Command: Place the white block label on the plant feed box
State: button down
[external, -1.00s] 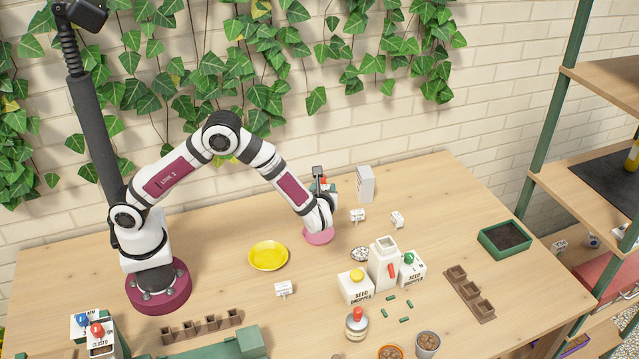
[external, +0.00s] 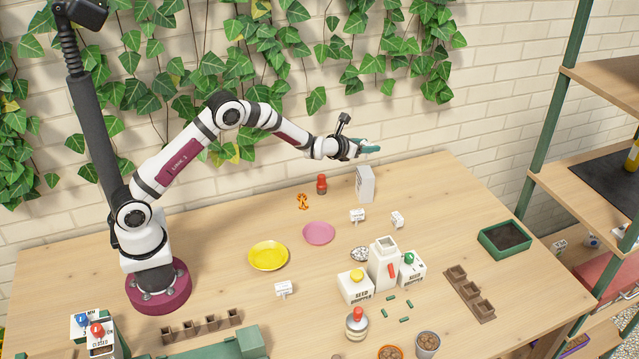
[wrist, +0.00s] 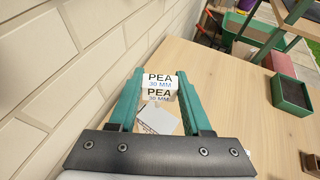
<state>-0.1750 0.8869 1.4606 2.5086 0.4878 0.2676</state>
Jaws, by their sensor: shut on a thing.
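My gripper (external: 368,148) is raised at the back of the table, above an upright white box (external: 365,184) that looks like the plant feed box. In the wrist view my gripper (wrist: 159,82) has its teal fingers shut on a white block label (wrist: 160,79) reading "PEA 30 MM". The label cannot be made out in the external view. Below it in the wrist view, a pale flat face (wrist: 158,120) shows between the fingers, probably the box's top. Label and box look apart in height. The box's front print is not readable.
A pink saucer (external: 319,233) is nearby. The brick wall is close behind.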

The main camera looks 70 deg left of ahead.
aim_at(366, 159)
notch_tip(366, 159, down, 4)
jog(key=shift+a+f, duration=0.1)
jog(key=shift+c, duration=1.7)
grip_release()
jog(key=shift+f, duration=0.1)
